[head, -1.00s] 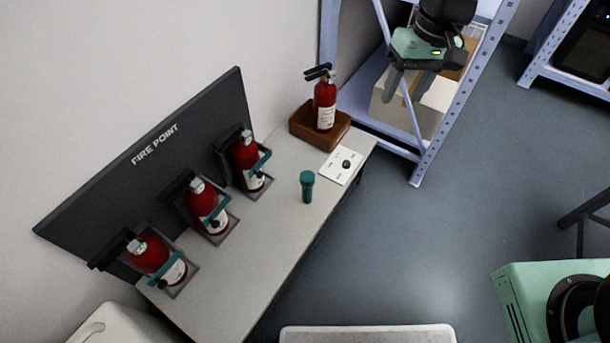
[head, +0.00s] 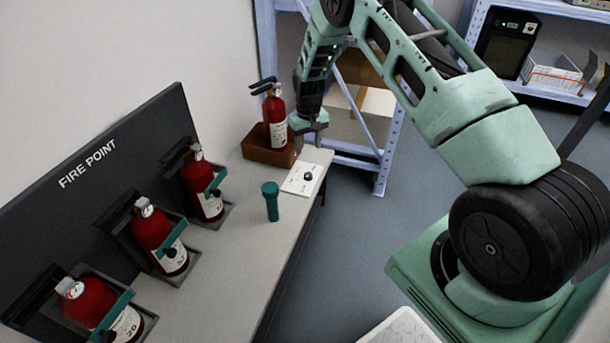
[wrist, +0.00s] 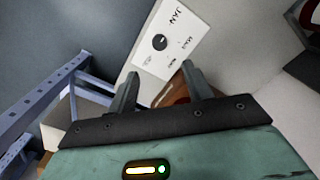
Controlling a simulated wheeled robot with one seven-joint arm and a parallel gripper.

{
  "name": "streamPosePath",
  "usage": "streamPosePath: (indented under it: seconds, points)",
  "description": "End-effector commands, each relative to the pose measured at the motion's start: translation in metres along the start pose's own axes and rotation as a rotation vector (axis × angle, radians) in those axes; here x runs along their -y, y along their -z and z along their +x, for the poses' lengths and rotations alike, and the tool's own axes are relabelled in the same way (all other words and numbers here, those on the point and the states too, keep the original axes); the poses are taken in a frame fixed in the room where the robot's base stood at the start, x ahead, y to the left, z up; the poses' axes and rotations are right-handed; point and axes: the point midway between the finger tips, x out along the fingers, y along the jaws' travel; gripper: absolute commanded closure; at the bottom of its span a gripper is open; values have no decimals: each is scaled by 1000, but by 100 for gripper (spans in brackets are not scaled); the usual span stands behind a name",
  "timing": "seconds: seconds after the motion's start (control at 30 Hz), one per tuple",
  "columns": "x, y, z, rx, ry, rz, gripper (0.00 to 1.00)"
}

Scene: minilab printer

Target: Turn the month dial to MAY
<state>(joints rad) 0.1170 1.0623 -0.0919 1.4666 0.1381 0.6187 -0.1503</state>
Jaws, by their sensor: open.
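The month dial is a round black knob (wrist: 160,42) on a white plate (wrist: 181,38) in the wrist view. The label JAN is readable; the other labels are too small to read surely, and which one the knob points at is unclear. In the head view the plate (head: 297,187) and knob (head: 308,177) lie at the table's far end. My gripper (head: 308,148) is above and just behind the plate, pointing down. In the wrist view its fingers (wrist: 158,72) are apart and empty, with the knob beyond their tips, not between them.
A red extinguisher (head: 275,122) in a brown tray (head: 262,154) stands close left of my gripper. A teal flashlight (head: 271,203) stands on the table (head: 235,262). Several extinguishers stand along the FIRE POINT board (head: 120,150). A blue shelf (head: 384,165) is behind.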

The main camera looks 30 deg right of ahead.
Motion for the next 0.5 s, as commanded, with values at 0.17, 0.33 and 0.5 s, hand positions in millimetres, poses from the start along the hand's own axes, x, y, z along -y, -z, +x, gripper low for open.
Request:
streamPosePath:
  seconds: [0.17, 0.33, 0.5]
  points:
    - [0, -1, 42, 2, 0, -1, 50]
    - [0, 0, 77, 1, 0, -2, 50]
    - [0, 0, 104, 1, 0, -1, 50]
